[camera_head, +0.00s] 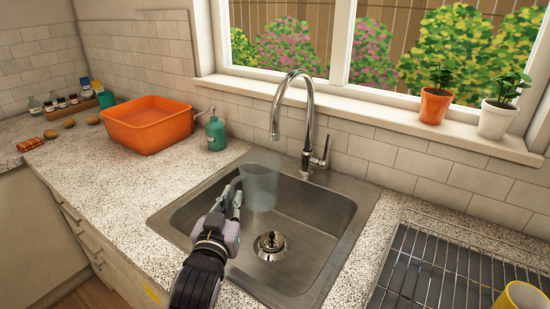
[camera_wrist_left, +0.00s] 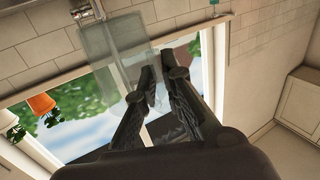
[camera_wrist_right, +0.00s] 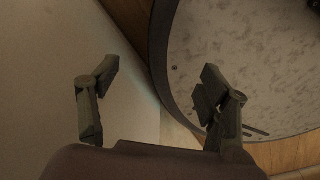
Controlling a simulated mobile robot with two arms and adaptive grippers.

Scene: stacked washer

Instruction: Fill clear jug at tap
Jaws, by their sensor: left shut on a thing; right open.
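The clear jug (camera_head: 261,184) is upright over the sink (camera_head: 312,215), below and a little left of the spout of the chrome tap (camera_head: 309,110). My left gripper (camera_head: 232,197) is shut on the jug's left side. In the left wrist view the see-through jug (camera_wrist_left: 115,50) lies just beyond the fingertips of my left gripper (camera_wrist_left: 158,75). No water stream shows from the spout. The tap's lever (camera_head: 325,150) is on its right side. My right gripper (camera_wrist_right: 155,85) shows only in its own wrist view, open and empty.
A green soap bottle (camera_head: 216,134) and an orange tub (camera_head: 148,124) stand left of the sink. A wire rack (camera_head: 450,270) with a yellow mug (camera_head: 522,297) is on the right. Potted plants line the sill. A round grey-topped thing (camera_wrist_right: 245,60) is near my right gripper.

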